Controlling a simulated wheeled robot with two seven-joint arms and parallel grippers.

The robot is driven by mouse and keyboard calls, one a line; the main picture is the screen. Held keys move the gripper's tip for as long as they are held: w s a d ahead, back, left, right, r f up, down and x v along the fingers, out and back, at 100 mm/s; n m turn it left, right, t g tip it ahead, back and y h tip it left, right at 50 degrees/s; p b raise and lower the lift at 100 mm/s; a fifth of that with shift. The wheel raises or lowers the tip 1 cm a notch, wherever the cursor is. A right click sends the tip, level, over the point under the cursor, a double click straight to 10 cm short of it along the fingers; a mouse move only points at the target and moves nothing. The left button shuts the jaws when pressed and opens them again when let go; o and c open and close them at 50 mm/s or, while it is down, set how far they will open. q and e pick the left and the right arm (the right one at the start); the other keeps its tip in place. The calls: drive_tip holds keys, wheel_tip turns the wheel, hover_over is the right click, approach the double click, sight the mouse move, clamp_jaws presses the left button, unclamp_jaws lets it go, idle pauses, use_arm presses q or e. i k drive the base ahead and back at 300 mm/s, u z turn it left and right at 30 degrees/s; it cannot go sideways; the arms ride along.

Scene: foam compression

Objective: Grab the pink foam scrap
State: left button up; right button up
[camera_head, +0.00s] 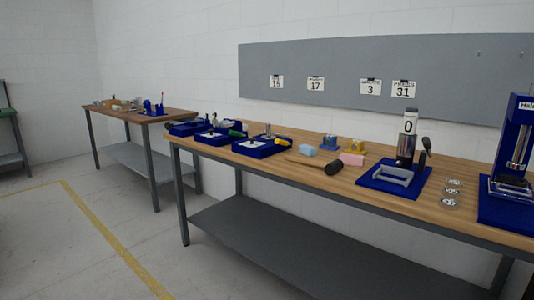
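The pink foam scrap (352,159) is a small pale pink block lying on the wooden top of the long workbench (284,174). It sits just right of and behind the dark head of a mallet (333,167), and left of a blue base plate. A light blue foam block (308,150) lies to its left. Neither of my grippers shows in the head view, so I cannot see their state.
Blue trays (262,148) stand at the bench's left end. A device on a blue plate (394,179), several round metal discs (450,202) and a blue press (513,150) stand to the right. A second table (174,113) is at the left back. The floor in front is clear.

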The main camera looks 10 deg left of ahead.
sight(354, 159)
drive_tip(key=u, duration=0.6)
drive_tip(key=i, duration=0.85)
drive_tip(key=u, duration=0.2)
